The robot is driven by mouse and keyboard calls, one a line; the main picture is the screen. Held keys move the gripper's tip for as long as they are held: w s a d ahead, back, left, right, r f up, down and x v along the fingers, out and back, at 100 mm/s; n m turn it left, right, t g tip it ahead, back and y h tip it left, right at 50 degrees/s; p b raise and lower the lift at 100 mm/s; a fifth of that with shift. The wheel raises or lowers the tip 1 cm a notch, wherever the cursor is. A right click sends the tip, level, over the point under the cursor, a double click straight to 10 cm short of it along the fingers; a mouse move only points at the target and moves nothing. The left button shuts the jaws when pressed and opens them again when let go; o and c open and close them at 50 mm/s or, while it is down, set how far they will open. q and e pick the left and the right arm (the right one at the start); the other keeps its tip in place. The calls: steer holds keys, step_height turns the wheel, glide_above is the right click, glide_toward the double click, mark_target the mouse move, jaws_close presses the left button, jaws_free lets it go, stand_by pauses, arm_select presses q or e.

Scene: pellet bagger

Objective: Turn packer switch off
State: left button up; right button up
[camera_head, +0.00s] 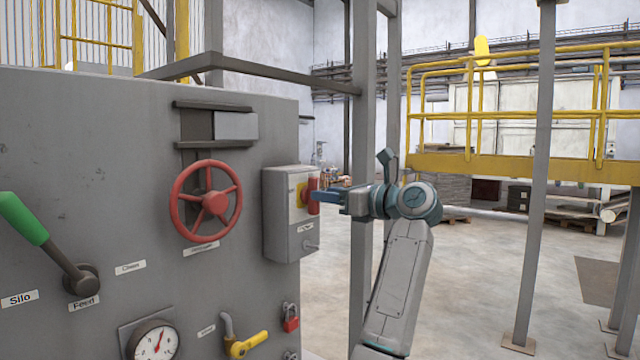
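The switch is a red rotary knob (313,187) on a yellow plate (297,194), on the front of a grey box (282,233) fixed to the grey panel. The knob's handle looks upright. A small label sits below it, too small to read.
The grey panel (95,130) also carries a red handwheel (206,229), a green-handled lever (25,220), a gauge (153,342), a yellow valve handle (247,344) and a red padlock (290,324). A grey post (362,110) stands behind my arm. Open floor (470,290) lies to the right.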

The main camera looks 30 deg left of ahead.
arm_select(q)
steer(key=a+p, duration=0.1)
steer(key=a, duration=0.2)
steer(key=shift+w, duration=0.15)
steer(key=shift+d, duration=0.1)
steer(key=shift+c, duration=0.4)
